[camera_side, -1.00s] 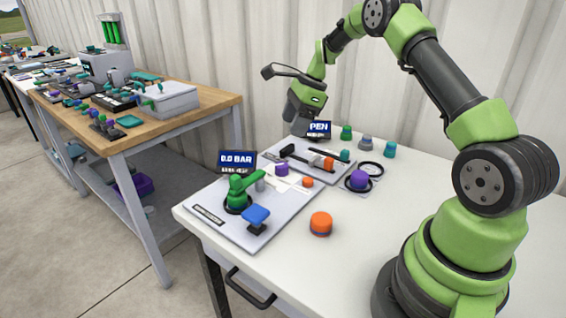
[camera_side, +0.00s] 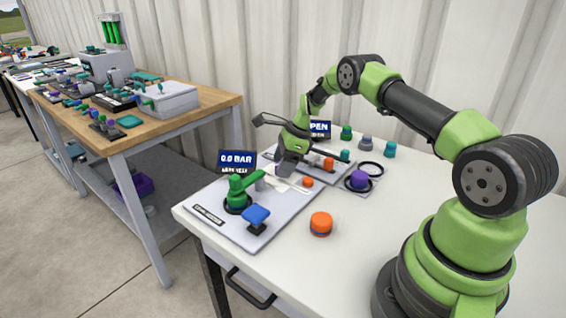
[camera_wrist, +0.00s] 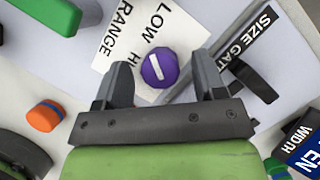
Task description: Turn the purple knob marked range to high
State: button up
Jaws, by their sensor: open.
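The purple knob (camera_wrist: 159,67) shows in the wrist view with a white pointer line across its top. It stands on a white label (camera_wrist: 140,30) printed RANGE and LOW, with another word partly covered. My gripper (camera_wrist: 160,83) is open, with one finger on each side of the knob in this view. I cannot tell how far above the knob the fingertips are. In the side view my gripper (camera_side: 287,170) is low over the panel (camera_side: 215,228) and hides the knob.
A green lever (camera_side: 240,190) and a blue knob (camera_side: 256,217) stand on the panel. A small orange knob (camera_side: 308,182) is close to my gripper. A black handle (camera_wrist: 254,82) lies by the SIZE GATE label. A larger orange knob (camera_side: 321,223) sits on the bare table.

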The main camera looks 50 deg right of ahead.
jog(key=c, duration=0.9)
jog(key=n+g+y, duration=0.1)
jog(key=n, duration=0.3)
jog(key=shift+w+n, duration=0.1)
jog(key=shift+n, duration=0.2)
jog(key=shift+g, duration=0.3)
jog(key=o, duration=0.9)
jog(key=v, duration=1)
